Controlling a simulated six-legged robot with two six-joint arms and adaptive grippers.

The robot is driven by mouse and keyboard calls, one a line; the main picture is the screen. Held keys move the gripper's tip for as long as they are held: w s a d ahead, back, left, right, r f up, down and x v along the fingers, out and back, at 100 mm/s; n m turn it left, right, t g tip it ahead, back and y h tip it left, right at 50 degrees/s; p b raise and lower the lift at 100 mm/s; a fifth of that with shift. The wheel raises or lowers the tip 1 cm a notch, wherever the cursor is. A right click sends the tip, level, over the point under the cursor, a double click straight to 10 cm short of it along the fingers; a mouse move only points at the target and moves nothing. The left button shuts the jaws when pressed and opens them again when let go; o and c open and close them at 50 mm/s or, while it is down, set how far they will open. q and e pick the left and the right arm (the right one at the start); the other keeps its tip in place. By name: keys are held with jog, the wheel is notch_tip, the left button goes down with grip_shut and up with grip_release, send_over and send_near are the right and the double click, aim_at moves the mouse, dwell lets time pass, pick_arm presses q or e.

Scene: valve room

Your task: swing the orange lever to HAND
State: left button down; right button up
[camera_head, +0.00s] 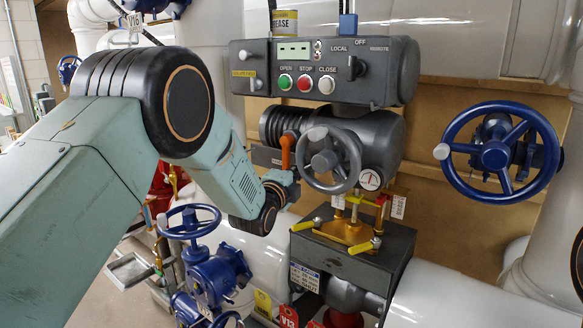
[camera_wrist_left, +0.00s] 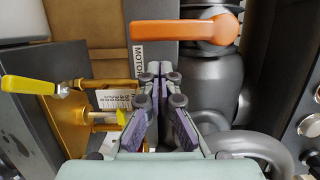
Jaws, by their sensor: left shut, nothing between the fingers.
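The orange lever (camera_head: 287,152) is on the side of the dark actuator, left of the grey handwheel, and stands roughly upright in the head view. In the left wrist view the lever (camera_wrist_left: 185,30) lies across the top, its pivot at the right. A plate reading MOTOR (camera_wrist_left: 139,57) is beside its free end. My left gripper (camera_wrist_left: 160,70) is shut and empty, its fingertips apart from the lever in that picture. In the head view my left arm comes in from the left and the gripper (camera_head: 287,180) is small, below the lever. My right gripper is out of view.
The grey handwheel (camera_head: 328,160) is close to the right of the lever. The control box (camera_head: 325,71) with several buttons is above. Brass fittings with yellow handles (camera_head: 345,232) are below. A large blue handwheel (camera_head: 499,154) is at the right, and white pipes surround the area.

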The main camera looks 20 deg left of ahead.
pick_arm(q)
jog(key=w+a+m+b, duration=0.1)
jog(key=a+m+b, duration=0.1)
jog(key=m+b, duration=0.1)
jog(key=w+a+m+t+h+b, duration=0.1)
jog(key=a+m+b, duration=0.2)
jog(key=m+b, duration=0.1)
jog(key=a+m+h+b, duration=0.1)
jog(key=a+m+b, duration=0.2)
jog(key=b, duration=0.3)
jog(key=shift+w+m+t, duration=0.4)
jog(key=shift+m, duration=0.3)
dwell(0.7)
